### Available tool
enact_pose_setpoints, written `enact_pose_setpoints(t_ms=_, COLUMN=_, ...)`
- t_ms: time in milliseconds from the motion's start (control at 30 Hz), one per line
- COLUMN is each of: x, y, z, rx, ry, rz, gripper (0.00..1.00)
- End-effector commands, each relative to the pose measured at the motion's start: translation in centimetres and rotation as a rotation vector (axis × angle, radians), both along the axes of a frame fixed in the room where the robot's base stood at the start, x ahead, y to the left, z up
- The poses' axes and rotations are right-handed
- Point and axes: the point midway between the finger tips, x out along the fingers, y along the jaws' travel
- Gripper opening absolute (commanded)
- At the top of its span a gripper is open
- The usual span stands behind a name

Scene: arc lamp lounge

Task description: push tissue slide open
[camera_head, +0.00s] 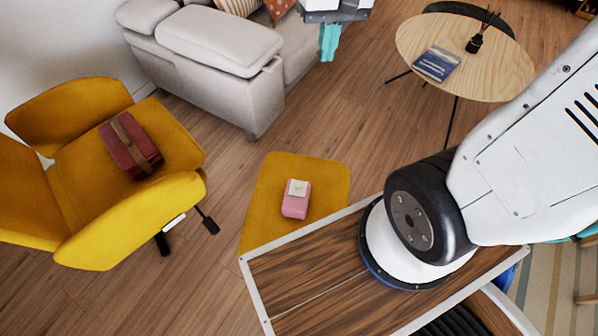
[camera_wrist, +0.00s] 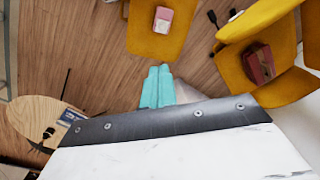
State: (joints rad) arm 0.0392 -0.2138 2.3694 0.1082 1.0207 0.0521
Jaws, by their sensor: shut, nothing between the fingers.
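A small pink tissue box (camera_head: 296,204) with a pale top patch sits on a yellow ottoman (camera_head: 328,178). The pink box also shows in the wrist view (camera_wrist: 163,20), near the top edge on the ottoman (camera_wrist: 143,40). My gripper (camera_head: 328,52), with teal fingers, is at the top of the head view, well apart from the box. In the wrist view its fingers (camera_wrist: 157,84) are together and touch nothing. A slide on the box is too small to make out.
A yellow armchair (camera_head: 75,185) with a dark red box (camera_head: 120,150) stands left of the ottoman. A grey sofa (camera_head: 200,75) is behind. A round wooden table (camera_head: 490,75) with a blue book (camera_head: 437,63) stands at the back right. Wooden floor (camera_head: 340,130) between them is clear.

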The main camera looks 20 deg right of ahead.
Motion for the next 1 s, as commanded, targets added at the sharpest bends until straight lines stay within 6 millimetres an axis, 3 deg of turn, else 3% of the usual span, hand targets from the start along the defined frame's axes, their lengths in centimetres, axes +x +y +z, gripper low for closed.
enact_pose_setpoints(t_ms=200, x=5.5, y=-0.2, z=-5.8, rx=0.032, ry=0.075, rz=-0.081, gripper=0.00)
enact_pose_setpoints(t_ms=367, x=8.8, y=-0.5, z=-10.9, rx=0.049, ry=0.124, rz=-0.145, gripper=0.00)
enact_pose_setpoints(t_ms=500, x=11.0, y=-0.7, z=-16.1, rx=0.059, ry=0.168, rz=-0.202, gripper=0.00)
enact_pose_setpoints(t_ms=767, x=13.2, y=-1.3, z=-27.1, rx=0.066, ry=0.250, rz=-0.313, gripper=0.00)
enact_pose_setpoints(t_ms=1000, x=12.9, y=-1.8, z=-36.9, rx=0.058, ry=0.317, rz=-0.407, gripper=0.00)
